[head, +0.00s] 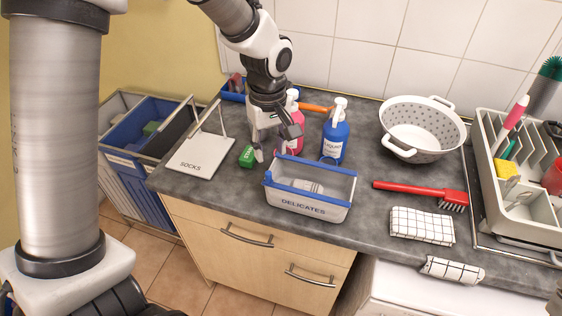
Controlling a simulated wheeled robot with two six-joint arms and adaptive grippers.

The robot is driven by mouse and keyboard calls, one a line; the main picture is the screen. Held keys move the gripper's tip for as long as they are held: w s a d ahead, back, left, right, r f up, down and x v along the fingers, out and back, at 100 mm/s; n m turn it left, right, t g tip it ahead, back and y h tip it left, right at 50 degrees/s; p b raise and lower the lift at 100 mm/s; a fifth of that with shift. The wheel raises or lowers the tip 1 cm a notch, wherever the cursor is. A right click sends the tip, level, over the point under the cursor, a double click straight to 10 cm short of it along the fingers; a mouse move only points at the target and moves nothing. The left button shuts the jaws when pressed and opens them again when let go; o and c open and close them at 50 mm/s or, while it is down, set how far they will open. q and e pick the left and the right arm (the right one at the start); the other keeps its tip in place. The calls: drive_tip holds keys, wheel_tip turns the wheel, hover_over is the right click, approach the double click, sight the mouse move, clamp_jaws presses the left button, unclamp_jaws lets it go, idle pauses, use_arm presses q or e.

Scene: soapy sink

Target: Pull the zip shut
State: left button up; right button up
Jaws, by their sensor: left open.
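A grey, box-shaped holder marked DELICATES (309,208) stands near the counter's front edge, with blue strips along its upper edges and its top open. A pale item (307,186) lies inside it. I cannot make out a zip slider on it. My left gripper (277,144) is open and empty, pointing down just behind the holder's back left corner. A flat white piece marked SOCKS (201,156) lies to the left. My right gripper is not in view.
A pink bottle (293,139) and a blue spray bottle (336,138) stand behind the holder. To the right are a colander (421,127), a red brush (419,190), a checked cloth (421,226) and a dish rack (515,185). Sorting bins (147,150) stand left of the counter.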

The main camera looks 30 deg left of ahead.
sight(268, 173)
use_arm(q)
drive_tip(key=f, duration=0.1)
drive_tip(key=s+f, duration=0.1)
drive_tip(key=f, duration=0.1)
drive_tip(key=s+f+p, duration=0.1)
drive_tip(key=f, duration=0.1)
drive_tip(key=shift+d+f, duration=0.1)
drive_tip(key=shift+w+f, duration=0.6)
drive_tip(key=shift+f, duration=0.2)
drive_tip(key=shift+s+r, duration=0.2)
drive_tip(key=shift+s, duration=0.2)
clamp_jaws()
drive_tip(key=shift+w, duration=0.15)
